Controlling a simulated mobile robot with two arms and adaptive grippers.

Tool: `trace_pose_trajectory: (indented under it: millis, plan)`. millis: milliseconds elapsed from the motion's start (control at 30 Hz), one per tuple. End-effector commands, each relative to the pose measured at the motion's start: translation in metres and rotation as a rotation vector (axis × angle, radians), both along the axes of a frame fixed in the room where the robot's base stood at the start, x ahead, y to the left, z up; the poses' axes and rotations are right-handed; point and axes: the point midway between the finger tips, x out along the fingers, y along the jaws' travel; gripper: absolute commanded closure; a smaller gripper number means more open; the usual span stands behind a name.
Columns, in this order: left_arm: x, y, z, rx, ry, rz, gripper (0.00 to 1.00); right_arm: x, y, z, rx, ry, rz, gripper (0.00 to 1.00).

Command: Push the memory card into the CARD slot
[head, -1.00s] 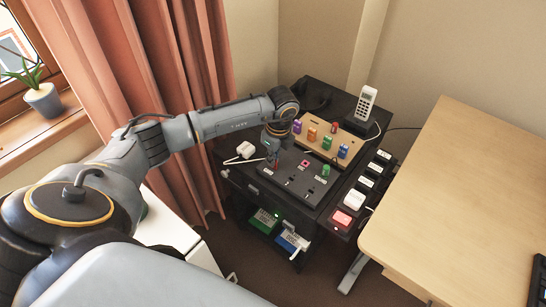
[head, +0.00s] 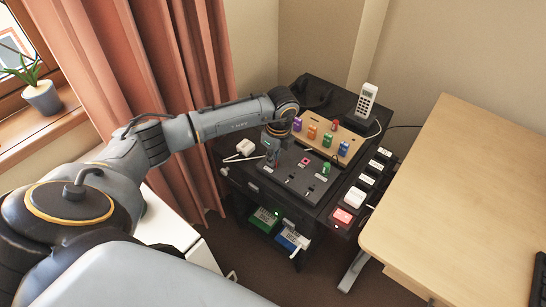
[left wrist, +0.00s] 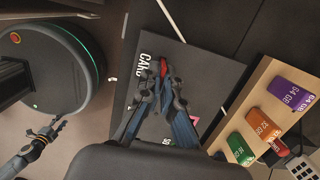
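My left gripper (head: 273,160) is over the left part of the black slotted panel (head: 297,190). In the left wrist view its fingertips (left wrist: 164,88) close around a small red piece, apparently the memory card (left wrist: 163,68). The white CARD label (left wrist: 146,67) lies just left of it, on the panel. The slot itself is hidden by the card and fingers, so I cannot tell how deep the card sits. What looks like my right gripper (left wrist: 54,128) shows small at the lower left of the left wrist view; its finger state is unclear.
A wooden board (head: 348,137) with several coloured sticks stands behind the panel; it also shows in the left wrist view (left wrist: 232,113). A green piece (head: 326,168) stands on the panel's right.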

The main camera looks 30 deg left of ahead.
Motion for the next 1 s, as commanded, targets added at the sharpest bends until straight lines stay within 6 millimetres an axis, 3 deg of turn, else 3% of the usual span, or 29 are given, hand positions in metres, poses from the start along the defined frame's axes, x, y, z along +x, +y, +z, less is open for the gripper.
trace_pose_trajectory:
  millis: [67,233,633,1000]
  plan:
    - [0.000,0.000,0.000,0.000,0.000,0.000,1.00,0.000,0.001,0.000,0.001,0.000,0.000,0.60]
    - [0.000,0.000,0.000,0.000,0.000,0.000,0.68,0.000,0.001,0.000,0.001,0.000,0.000,0.60]
    - [0.001,-0.001,0.007,-0.001,-0.002,0.000,0.68,0.001,0.000,0.000,0.000,-0.001,0.000,0.60]
    - [0.001,-0.010,0.080,-0.001,-0.005,-0.001,0.68,0.001,0.000,0.000,0.000,-0.001,0.000,0.60]
